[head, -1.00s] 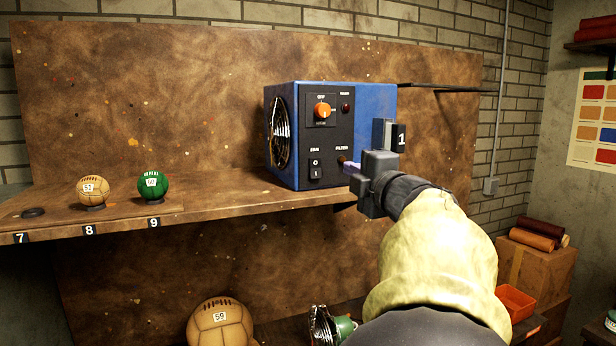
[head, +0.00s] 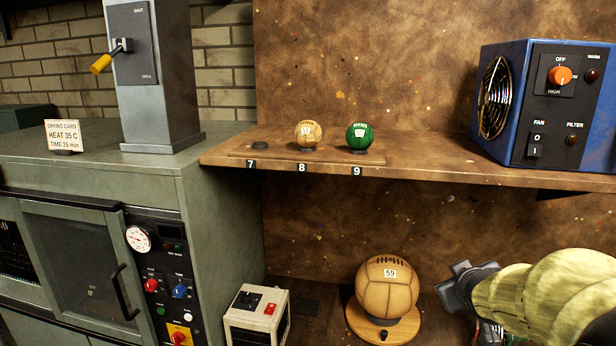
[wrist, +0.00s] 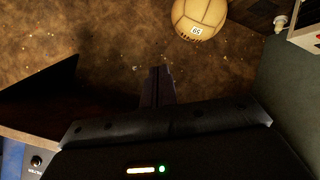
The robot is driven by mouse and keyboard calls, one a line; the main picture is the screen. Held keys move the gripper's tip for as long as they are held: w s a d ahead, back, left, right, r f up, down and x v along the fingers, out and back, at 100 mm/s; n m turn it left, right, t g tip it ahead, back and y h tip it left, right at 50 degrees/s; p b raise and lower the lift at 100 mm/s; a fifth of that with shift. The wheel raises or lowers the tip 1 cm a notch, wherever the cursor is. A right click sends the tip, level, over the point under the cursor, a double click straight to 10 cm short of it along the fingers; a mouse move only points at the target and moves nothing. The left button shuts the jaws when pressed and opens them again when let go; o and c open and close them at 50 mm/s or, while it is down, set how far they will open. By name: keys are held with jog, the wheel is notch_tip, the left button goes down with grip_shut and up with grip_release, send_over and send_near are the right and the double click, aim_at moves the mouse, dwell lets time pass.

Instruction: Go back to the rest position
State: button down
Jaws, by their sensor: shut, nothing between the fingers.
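My gripper (head: 455,284) is at the lower right of the head view, in front of the brown backboard and below the shelf. Its fingers are together with nothing between them. In the wrist view the closed fingers (wrist: 158,86) point toward the backboard, clear of any object. My arm in its tan sleeve comes in from the right edge of the head view.
The blue heater box (head: 550,105) stands on the shelf (head: 420,160) above my gripper. A large tan ball (head: 387,290) marked 59 rests on a wooden stand to its left. Small tan (head: 308,134) and green (head: 360,137) balls sit at 8 and 9. A grey oven (head: 85,240) stands left.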

jog(key=s+a+f+m+g+y, duration=0.3)
jog(key=s+a+f+g, duration=0.5)
jog(key=s+a+f, duration=0.6)
notch_tip(320, 180, down, 2)
jog(key=shift+s+a+f+y, duration=0.15)
jog(key=shift+s+a+y, duration=0.2)
jog(key=shift+a, duration=0.8)
jog(key=shift+w, duration=0.15)
